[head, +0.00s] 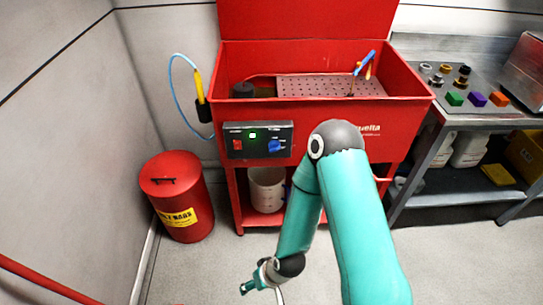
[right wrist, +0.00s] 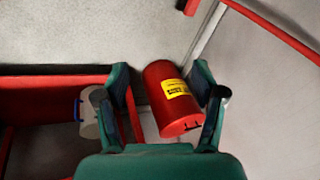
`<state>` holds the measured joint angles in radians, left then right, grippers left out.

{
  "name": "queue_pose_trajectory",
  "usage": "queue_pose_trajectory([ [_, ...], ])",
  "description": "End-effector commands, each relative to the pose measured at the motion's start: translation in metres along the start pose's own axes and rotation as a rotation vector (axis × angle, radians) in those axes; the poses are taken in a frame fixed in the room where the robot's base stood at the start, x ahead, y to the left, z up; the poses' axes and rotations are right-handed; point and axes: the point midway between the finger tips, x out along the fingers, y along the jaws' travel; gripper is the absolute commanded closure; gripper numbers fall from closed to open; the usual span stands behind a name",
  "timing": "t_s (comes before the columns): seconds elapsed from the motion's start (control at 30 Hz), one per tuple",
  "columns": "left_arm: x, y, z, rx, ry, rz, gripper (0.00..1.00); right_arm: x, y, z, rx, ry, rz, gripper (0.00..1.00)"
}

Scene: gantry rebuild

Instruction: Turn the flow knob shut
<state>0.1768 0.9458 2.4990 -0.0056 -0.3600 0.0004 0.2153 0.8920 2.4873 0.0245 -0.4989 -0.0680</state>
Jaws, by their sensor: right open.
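The blue flow knob (head: 275,146) is on the right part of a dark control panel (head: 240,142), on the front of the red parts washer (head: 320,130). My right arm comes up from the bottom of the head view, and its gripper (head: 256,283) hangs low in front of the washer, well below and apart from the knob. In the right wrist view my right gripper (right wrist: 162,80) is open, with nothing between its fingers. The knob is not seen in that view. My left gripper is not in view.
A red waste drum (head: 178,200) stands left of the washer; it also shows beyond the fingers in the wrist view (right wrist: 165,85). A white bucket (head: 267,190) sits under the washer. A bench (head: 440,85) with small parts is at right. A red rail (head: 45,283) crosses the lower left.

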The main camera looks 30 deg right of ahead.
Motion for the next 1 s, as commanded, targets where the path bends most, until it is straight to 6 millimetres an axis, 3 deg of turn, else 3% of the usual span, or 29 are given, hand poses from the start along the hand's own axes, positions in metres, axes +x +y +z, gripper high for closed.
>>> queue_pose_trajectory([
  [0.03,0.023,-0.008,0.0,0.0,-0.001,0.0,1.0,0.017,0.011,-0.024,-0.001,0.106,0.016,0.31],
  [0.17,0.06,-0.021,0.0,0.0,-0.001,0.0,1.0,0.019,0.035,-0.103,-0.006,0.455,0.094,0.31],
  [0.3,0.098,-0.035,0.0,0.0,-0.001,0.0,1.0,-0.015,0.066,-0.178,-0.016,0.85,0.229,0.31],
  [0.4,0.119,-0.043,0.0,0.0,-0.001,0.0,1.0,-0.053,0.085,-0.209,-0.018,1.086,0.338,0.31],
  [0.5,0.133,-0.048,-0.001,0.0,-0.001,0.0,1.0,-0.087,0.097,-0.224,-0.018,1.257,0.433,0.31],
  [0.63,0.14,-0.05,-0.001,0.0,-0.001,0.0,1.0,-0.115,0.104,-0.231,-0.016,1.377,0.509,0.31],
  [0.87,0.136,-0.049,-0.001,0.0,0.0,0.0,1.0,-0.125,0.112,-0.249,-0.012,1.408,0.532,0.31],
  [1.0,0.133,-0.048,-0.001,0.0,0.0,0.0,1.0,-0.123,0.121,-0.272,-0.012,1.408,0.532,0.31],
])
